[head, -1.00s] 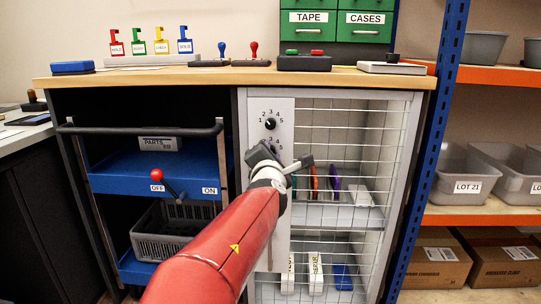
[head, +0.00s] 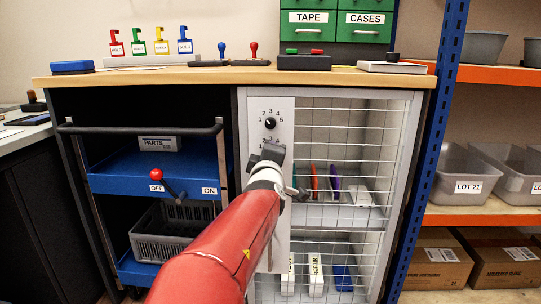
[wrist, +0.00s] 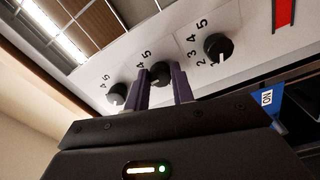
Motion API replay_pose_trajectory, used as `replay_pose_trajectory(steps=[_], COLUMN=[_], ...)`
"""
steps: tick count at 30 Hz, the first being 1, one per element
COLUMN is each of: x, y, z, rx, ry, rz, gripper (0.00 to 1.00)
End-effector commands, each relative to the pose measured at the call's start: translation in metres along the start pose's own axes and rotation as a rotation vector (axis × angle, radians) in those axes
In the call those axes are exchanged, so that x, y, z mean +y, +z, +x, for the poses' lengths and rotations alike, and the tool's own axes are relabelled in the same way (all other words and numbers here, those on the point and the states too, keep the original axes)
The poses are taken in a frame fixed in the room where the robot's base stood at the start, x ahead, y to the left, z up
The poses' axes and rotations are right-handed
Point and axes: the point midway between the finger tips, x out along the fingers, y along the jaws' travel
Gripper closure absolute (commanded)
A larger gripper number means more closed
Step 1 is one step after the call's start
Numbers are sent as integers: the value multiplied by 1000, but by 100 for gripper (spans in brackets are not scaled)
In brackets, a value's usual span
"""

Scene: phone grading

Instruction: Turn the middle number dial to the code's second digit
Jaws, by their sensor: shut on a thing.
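The dial panel (head: 284,112) is a pale upright strip with black round dials and printed digits. The top dial (head: 270,123) is in clear view in the head view, with digits 1 to 5 around it. My gripper (head: 272,152) covers the middle dial there. In the wrist view three dials stand in a row, and the fingers of my gripper (wrist: 164,88) are closed on the sides of the middle dial (wrist: 160,72). Its pointer and some of its digits are hidden. The outer dials (wrist: 117,93) and (wrist: 217,46) are free.
A wire mesh door (head: 345,130) fronts the shelves right of the panel. A blue post (head: 440,130) rises at the right.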

Motion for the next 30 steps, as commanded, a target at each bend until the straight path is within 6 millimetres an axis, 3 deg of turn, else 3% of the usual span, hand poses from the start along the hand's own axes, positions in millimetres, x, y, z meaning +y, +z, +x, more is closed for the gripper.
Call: replay_pose_trajectory(steps=[30], x=[-2], y=[-1], z=[0], rx=[-27], ry=[9], rz=[966], gripper=[99])
